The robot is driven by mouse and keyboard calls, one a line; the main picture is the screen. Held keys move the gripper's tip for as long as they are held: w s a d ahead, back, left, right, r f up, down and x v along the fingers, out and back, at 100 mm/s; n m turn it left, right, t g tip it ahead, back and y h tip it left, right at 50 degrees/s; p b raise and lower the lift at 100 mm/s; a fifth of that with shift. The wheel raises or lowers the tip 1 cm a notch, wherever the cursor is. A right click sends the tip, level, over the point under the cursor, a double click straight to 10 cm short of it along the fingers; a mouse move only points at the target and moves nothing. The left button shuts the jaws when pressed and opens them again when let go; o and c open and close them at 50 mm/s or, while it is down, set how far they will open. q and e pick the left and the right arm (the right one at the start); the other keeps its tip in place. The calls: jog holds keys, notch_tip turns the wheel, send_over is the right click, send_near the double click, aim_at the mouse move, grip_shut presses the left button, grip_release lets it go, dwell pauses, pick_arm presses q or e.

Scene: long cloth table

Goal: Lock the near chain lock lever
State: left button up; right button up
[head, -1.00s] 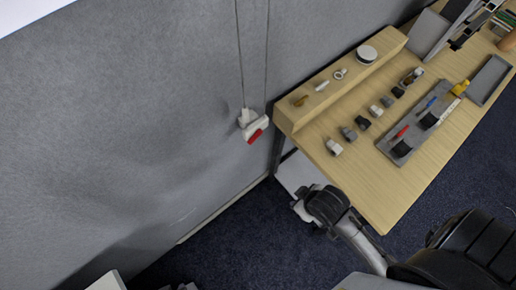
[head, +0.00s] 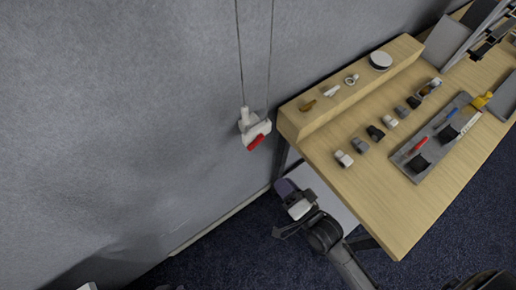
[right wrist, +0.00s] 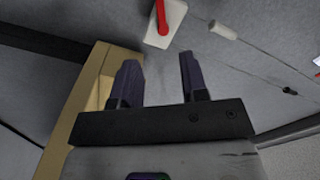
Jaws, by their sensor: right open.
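The near chain lock (head: 250,122) is a white body on two thin cords against the grey wall, left of the table. Its red lever (head: 256,142) slants at the lower edge. In the right wrist view the white plate (right wrist: 172,22) and red lever (right wrist: 162,16) show at the top, partly cut off, beyond the fingers. My right gripper (head: 281,210) is open and empty, below the lock and apart from it, beside the table's left end. Its two fingers (right wrist: 158,65) show spread in the right wrist view.
The wooden table (head: 400,225) with a raised ledge (head: 350,90) stands right of the lock. Several small fittings and a grey tray (head: 403,160) lie on it. A second white part on a cord (right wrist: 222,30) shows in the right wrist view. Wall space left of the lock is clear.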

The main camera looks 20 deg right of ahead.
aim_at(254, 148)
jog(key=shift+m, duration=0.3)
jog(key=x, duration=1.3)
jog(key=shift+w+a+p, duration=0.1)
jog(key=shift+w+p, duration=0.2)
jog(key=shift+w, duration=0.05)
jog(key=shift+c, duration=0.2)
grip_shut()
